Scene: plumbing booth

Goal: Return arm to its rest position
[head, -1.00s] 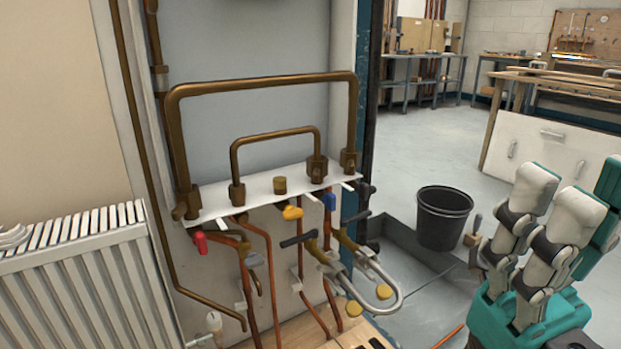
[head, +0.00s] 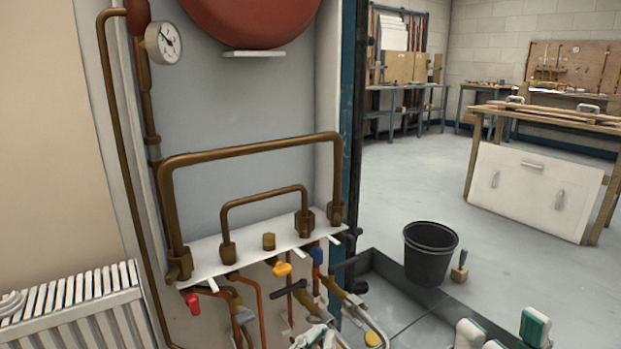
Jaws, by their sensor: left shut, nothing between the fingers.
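My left gripper (head: 316,337) shows only as white and teal fingertips at the bottom edge of the head view. They are close together, with nothing seen between them, in front of the lower pipes. The rest of that arm is below the frame. More white and teal fingertips, apparently of my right gripper (head: 500,337), stand at the bottom right, in front of the grey tray.
Copper pipework (head: 250,155) with a white bracket (head: 205,262), coloured valve handles and a gauge (head: 164,43) is on the booth wall. A radiator (head: 75,310) is at the left. A black bucket (head: 428,255) stands by the grey tray (head: 385,290). Open floor lies behind.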

